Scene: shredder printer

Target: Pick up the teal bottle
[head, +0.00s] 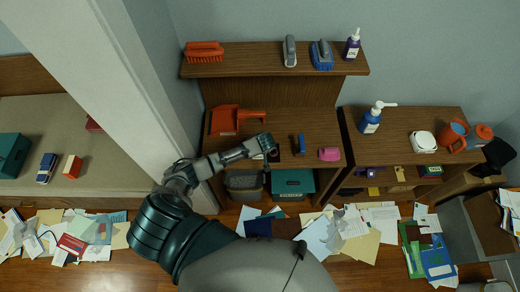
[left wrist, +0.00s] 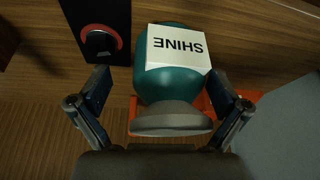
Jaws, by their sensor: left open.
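The teal bottle (left wrist: 160,88) fills the middle of the left wrist view. It has a white label reading SHINE, upside down in this view, and a wide grey cap nearest the camera. My left gripper (left wrist: 159,78) is open, with one finger on each side of the bottle; whether either finger touches it I cannot tell. In the head view my left gripper (head: 269,147) is over the middle wooden desk, and I cannot make out the bottle there. My right gripper is not in view.
An orange dustpan (head: 229,119) lies left of the gripper on the desk (head: 315,122). A blue brush (head: 300,144) and a pink object (head: 329,154) are to the right. A black panel with a red ring (left wrist: 97,42) stands beside the bottle. Papers cover the floor.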

